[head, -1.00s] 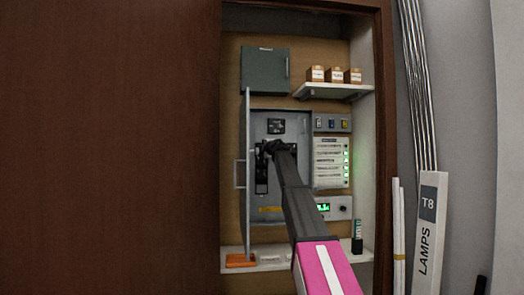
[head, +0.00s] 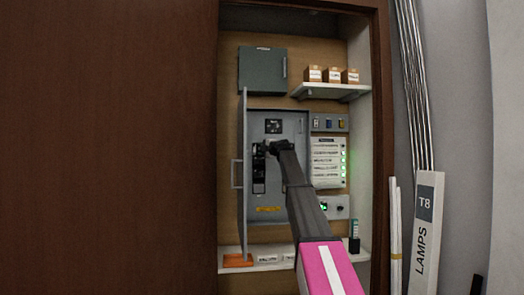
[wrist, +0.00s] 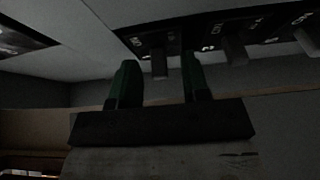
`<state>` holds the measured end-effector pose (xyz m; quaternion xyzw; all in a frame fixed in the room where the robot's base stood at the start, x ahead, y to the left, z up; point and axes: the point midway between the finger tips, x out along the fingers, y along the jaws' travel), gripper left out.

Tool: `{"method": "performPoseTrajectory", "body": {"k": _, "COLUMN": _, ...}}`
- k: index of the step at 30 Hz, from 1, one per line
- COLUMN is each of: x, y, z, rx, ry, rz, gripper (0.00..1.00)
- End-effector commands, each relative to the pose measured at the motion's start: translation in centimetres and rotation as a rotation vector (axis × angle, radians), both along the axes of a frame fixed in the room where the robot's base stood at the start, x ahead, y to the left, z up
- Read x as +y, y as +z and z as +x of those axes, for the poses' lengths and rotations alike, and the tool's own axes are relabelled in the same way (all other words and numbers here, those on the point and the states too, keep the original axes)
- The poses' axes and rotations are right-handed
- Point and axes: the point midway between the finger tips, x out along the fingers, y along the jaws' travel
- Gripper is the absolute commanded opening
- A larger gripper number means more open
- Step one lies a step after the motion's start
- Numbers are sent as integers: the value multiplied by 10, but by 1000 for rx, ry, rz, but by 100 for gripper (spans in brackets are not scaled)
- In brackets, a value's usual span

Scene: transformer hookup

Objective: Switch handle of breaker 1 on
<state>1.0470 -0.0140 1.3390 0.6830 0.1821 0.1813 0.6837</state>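The open grey breaker panel (head: 292,197) stands in the cabinet recess in the head view. A column of black breakers (head: 258,172) shows in it, left of my gripper (head: 277,148). In the wrist view my gripper (wrist: 158,62) has two dark green fingers standing apart. A grey breaker handle (wrist: 159,66) shows in the gap between the fingertips, with no visible contact. Another handle (wrist: 236,50) is to the right of the fingers. The white labels are tilted and partly hidden, so I cannot tell which breaker is number 1 or its handle position.
The panel's open door (head: 244,210) stands edge-on at the left of the panel. A white board with green lights (head: 327,165) is to the right. A lower shelf (head: 290,265) holds an orange item (head: 238,260). An upper shelf (head: 330,91) holds small boxes.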

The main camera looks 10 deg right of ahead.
Motion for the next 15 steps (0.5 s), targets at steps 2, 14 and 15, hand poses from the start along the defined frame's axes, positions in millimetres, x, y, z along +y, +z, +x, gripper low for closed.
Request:
{"method": "performPoseTrajectory", "body": {"k": 2, "x": 0, "y": 0, "z": 0, "rx": 0, "ry": 0, "rz": 0, "gripper": 43}}
{"method": "performPoseTrajectory", "body": {"k": 14, "x": -13, "y": -1, "z": -24, "rx": -1, "ry": -2, "rz": 0, "gripper": 43}}
{"method": "performPoseTrajectory", "body": {"k": 15, "x": -16, "y": -1, "z": -30, "rx": -1, "ry": -2, "rz": 0, "gripper": 43}}
